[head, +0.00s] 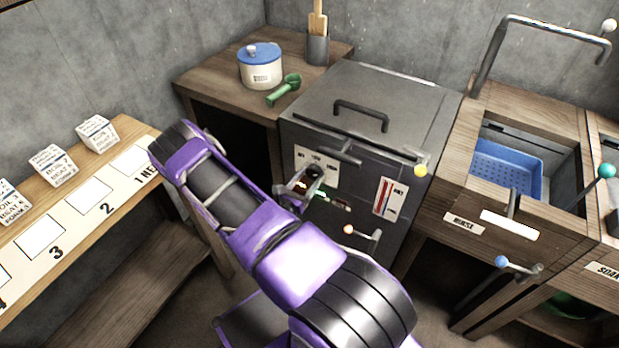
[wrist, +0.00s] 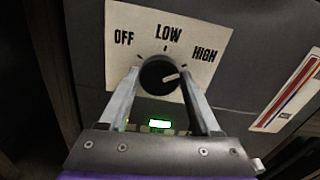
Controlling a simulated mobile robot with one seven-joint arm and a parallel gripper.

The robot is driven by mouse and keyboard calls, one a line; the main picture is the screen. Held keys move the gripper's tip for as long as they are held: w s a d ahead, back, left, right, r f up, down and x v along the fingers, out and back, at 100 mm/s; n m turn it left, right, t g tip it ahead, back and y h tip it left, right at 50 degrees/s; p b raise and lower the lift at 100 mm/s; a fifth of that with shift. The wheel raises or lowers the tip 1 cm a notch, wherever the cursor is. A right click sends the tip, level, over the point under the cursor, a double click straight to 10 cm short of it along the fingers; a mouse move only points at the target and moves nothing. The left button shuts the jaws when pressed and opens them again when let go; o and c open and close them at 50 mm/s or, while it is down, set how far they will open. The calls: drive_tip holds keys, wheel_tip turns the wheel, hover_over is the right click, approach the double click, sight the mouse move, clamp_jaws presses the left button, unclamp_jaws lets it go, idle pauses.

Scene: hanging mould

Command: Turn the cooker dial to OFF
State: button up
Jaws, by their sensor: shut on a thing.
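The cooker (head: 345,92) is a dark grey box with a lid in the head view. Its round black dial (wrist: 159,75) sits on a white plate marked OFF, LOW and HIGH from left to right. The dial's white pointer mark is on its right side, pointing towards HIGH. My gripper (wrist: 160,82) has one finger on each side of the dial and is shut on it. In the head view my gripper (head: 302,184) is at the cooker's front and partly covers the dial plate (head: 326,166). A small green lit display (wrist: 159,124) shows below the dial.
A red-and-white gauge label (head: 389,197) is right of the dial. A yellow-knobbed lever (head: 421,170) and an orange-knobbed lever (head: 362,232) stick out from the front. A side table at left-back holds a white pot (head: 261,72) and green scoop (head: 284,90).

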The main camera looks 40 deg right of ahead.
drive_tip(key=n, duration=0.5)
drive_tip(key=shift+w+a+n+b, duration=0.1)
drive_tip(key=shift+n+b, duration=0.25)
drive_tip(key=shift+n, duration=0.05)
drive_tip(key=n, duration=0.6)
drive_tip(key=shift+f, duration=0.15)
drive_tip(key=n, duration=0.5)
drive_tip(key=shift+f+n, duration=0.1)
drive_tip(key=shift+n, duration=0.2)
drive_tip(key=n, duration=0.5)
drive_tip(key=shift+n+b, duration=0.3)
drive_tip(key=shift+b, duration=0.1)
drive_tip(key=o, duration=1.4)
drive_tip(key=p+v, duration=0.1)
drive_tip(key=v, duration=1.6)
drive_tip(key=shift+a, duration=0.2)
